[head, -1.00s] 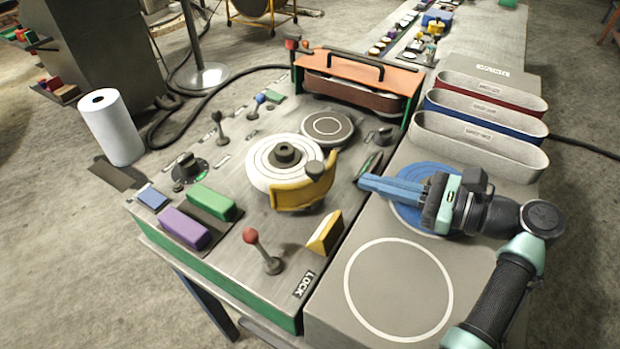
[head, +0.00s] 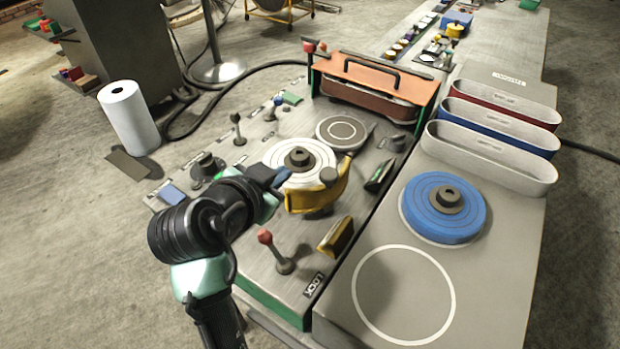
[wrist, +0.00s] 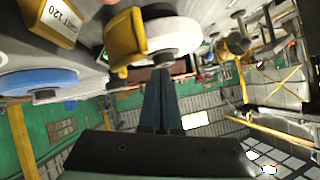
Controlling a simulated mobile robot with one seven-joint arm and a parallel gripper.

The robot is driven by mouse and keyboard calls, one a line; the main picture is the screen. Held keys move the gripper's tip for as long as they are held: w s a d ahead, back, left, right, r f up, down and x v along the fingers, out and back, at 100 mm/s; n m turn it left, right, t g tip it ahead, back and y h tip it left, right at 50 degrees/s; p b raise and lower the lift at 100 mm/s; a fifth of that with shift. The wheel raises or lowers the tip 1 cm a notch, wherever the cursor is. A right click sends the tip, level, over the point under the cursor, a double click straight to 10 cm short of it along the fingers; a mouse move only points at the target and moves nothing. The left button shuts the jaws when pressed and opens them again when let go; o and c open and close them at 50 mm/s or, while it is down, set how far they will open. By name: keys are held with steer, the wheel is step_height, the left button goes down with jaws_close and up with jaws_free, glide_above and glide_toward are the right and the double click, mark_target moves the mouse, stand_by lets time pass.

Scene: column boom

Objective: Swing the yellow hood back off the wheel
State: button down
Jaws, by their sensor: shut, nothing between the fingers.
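A red-knobbed lever (head: 266,238) by the LOCK label and a yellow block (head: 336,237) stand in front of the hood. A blue wheel (head: 470,207) lies on the right bench, behind an empty ringed spot. Sanding belts and an orange-covered box (head: 375,80) are further back.

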steer(key=s+a+h, duration=0.1)
steer(key=s, duration=0.1)
steer(key=s+a+h, duration=0.1)
steer(key=s, duration=0.1)
steer(key=s+a+h+p, duration=0.1)
steer(key=s, duration=0.1)
steer(key=shift+s+f+h, duration=0.3)
steer(key=shift+f+h, duration=0.05)
steer(key=shift+h, duration=0.05)
steer(key=s+a+r+h+p, duration=0.1)
steer(key=s+a+r+h, duration=0.15)
steer(key=s, duration=0.25)
steer(key=p, duration=0.5)
glide_toward(323, 180)
steer(key=shift+h, duration=0.35)
steer(key=x, duration=0.5)
steer(key=shift+w+f, duration=0.1)
steer(key=shift+w, duration=0.05)
steer(key=shift+w+d+f+t, duration=0.3)
steer(key=shift+w+d, duration=0.25)
